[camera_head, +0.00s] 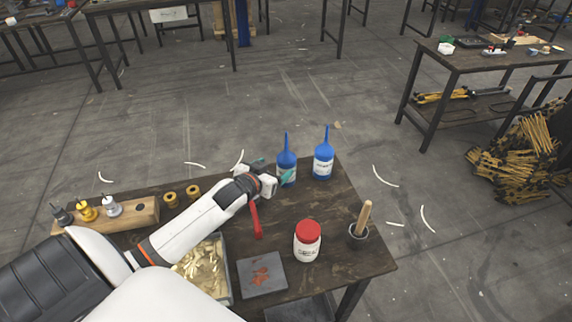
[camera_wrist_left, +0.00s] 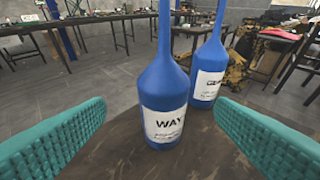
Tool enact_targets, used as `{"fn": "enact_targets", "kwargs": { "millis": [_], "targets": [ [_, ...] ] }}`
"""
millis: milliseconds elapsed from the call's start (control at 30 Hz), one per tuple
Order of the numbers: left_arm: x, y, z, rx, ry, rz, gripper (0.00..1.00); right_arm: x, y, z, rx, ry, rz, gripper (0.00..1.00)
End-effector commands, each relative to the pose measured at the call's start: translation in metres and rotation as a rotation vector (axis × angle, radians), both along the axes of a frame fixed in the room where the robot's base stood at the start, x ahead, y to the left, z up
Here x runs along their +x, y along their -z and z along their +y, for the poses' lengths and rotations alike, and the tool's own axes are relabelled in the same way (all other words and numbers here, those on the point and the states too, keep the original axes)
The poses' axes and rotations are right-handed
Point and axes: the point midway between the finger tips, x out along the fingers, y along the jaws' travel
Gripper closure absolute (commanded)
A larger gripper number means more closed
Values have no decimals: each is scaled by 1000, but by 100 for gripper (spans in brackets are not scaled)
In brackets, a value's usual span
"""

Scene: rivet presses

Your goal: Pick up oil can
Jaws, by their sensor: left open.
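Two blue oil cans with long thin spouts and white labels stand upright near the table's far edge. The nearer can (camera_wrist_left: 163,90) fills the middle of the left wrist view, its label starting with "WAY"; in the head view it is the left can (camera_head: 286,157). The other can (camera_head: 323,160) stands to its right and also shows behind it in the left wrist view (camera_wrist_left: 209,72). My left gripper (camera_head: 275,170) is open, its teal fingers spread on either side of the nearer can in the wrist view, not clamped on it. My right gripper is not in view.
On the table are a white jar with a red lid (camera_head: 307,243), a cup with a wooden-handled tool (camera_head: 359,232), a grey plate (camera_head: 262,274), a tray of brass pieces (camera_head: 228,268), two brass rings and a wooden block (camera_head: 132,216) holding small bottles.

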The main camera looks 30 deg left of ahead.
Motion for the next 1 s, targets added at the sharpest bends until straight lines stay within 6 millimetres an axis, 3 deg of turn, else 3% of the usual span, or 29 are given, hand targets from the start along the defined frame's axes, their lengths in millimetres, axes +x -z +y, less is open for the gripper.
{"fn": "enact_targets", "kwargs": {
  "millis": [200, 367, 700, 1000],
  "targets": [
    [23, 9, 2, 0, 0, -1, 22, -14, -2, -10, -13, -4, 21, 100],
    [32, 12, 1, 0, 0, -1, 22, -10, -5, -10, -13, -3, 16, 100],
    [70, 28, 2, -1, 0, 0, 22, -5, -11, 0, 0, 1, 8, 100],
    [73, 31, 2, 0, 1, 0, 22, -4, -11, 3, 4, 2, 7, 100]
  ]
}}
